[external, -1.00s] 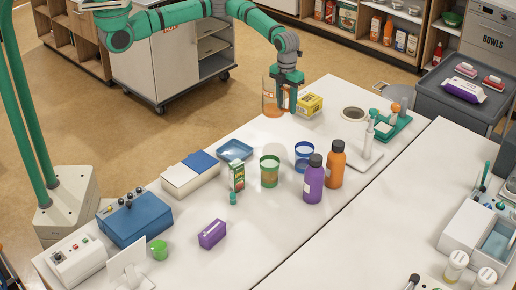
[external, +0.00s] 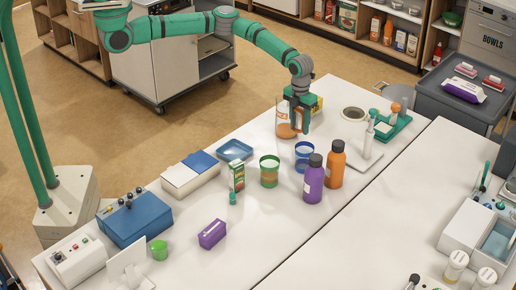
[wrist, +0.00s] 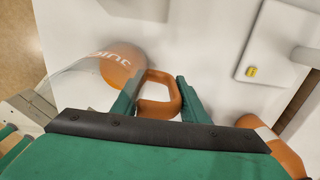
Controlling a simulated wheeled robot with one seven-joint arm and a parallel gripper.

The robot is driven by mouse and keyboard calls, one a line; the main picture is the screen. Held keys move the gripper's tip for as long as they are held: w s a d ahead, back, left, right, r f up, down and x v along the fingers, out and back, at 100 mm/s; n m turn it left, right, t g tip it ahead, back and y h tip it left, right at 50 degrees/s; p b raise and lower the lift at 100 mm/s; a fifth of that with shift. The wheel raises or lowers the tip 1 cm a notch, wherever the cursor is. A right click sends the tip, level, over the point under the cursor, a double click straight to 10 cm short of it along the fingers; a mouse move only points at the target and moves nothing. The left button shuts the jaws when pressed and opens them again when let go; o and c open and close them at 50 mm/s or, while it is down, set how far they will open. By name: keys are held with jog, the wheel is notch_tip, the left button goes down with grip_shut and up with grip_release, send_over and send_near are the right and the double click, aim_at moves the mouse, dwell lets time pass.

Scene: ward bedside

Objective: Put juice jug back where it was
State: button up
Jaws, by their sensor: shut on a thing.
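The juice jug (external: 284,127) is a clear jug with an orange label band and an orange handle, near the far edge of the white table. In the wrist view its clear body and "JUICE" label (wrist: 118,62) lie to the left of the fingers, and its orange handle (wrist: 166,78) is between them. My gripper (external: 297,128) points down and is shut on the handle; it also shows in the wrist view (wrist: 158,98). Whether the jug's base touches the table cannot be told.
A blue-rimmed cup (external: 304,157), a green-rimmed cup (external: 269,172), a purple bottle (external: 313,182) and an orange bottle (external: 336,166) stand nearer. A white board (external: 367,151) lies to the right. Some table left of the jug is clear.

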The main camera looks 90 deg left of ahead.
aim_at(300, 110)
jog(key=shift+d+f, duration=0.1)
jog(key=shift+d, duration=0.05)
jog(key=o, duration=1.5)
jog(key=shift+c, duration=0.2)
jog(key=shift+d, duration=0.1)
jog(key=r, duration=1.2)
jog(key=shift+s+a+r, duration=0.15)
jog(key=shift+a, duration=0.05)
jog(key=shift+d, duration=0.1)
